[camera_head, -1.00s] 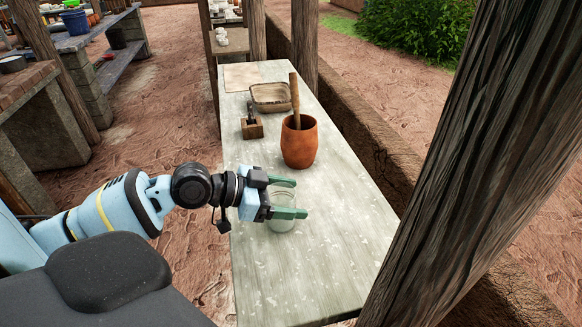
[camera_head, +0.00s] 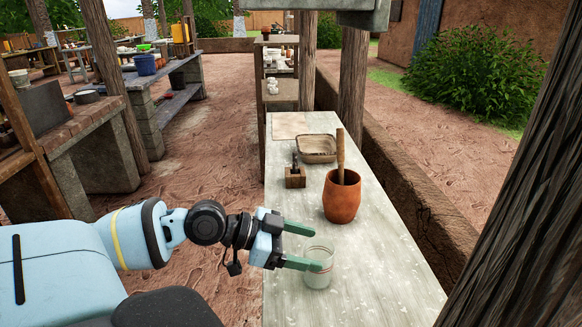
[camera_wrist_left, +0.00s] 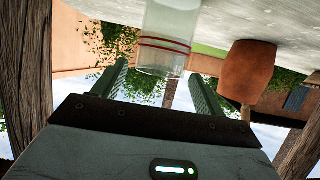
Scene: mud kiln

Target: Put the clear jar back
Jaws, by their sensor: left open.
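The clear jar (camera_head: 319,276) is a see-through glass with thin red bands near its rim, standing upright on the pale plank table. My left gripper (camera_head: 316,248) is open at the jar's upper part, its green fingers pointing right. One finger overlaps the jar in the head view; I cannot tell if it touches. In the left wrist view, which is upside down, the jar (camera_wrist_left: 168,25) hangs from the top, its rim near the space between the fingertips (camera_wrist_left: 160,70). My right gripper is not in view.
A terracotta pot (camera_head: 342,200) with a wooden pestle (camera_head: 340,155) stands beyond the jar. Behind it are a small wooden block holder (camera_head: 295,180) and a shallow basket (camera_head: 317,156). The table (camera_head: 385,270) is clear right of the jar. A wooden post (camera_head: 525,220) rises at right.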

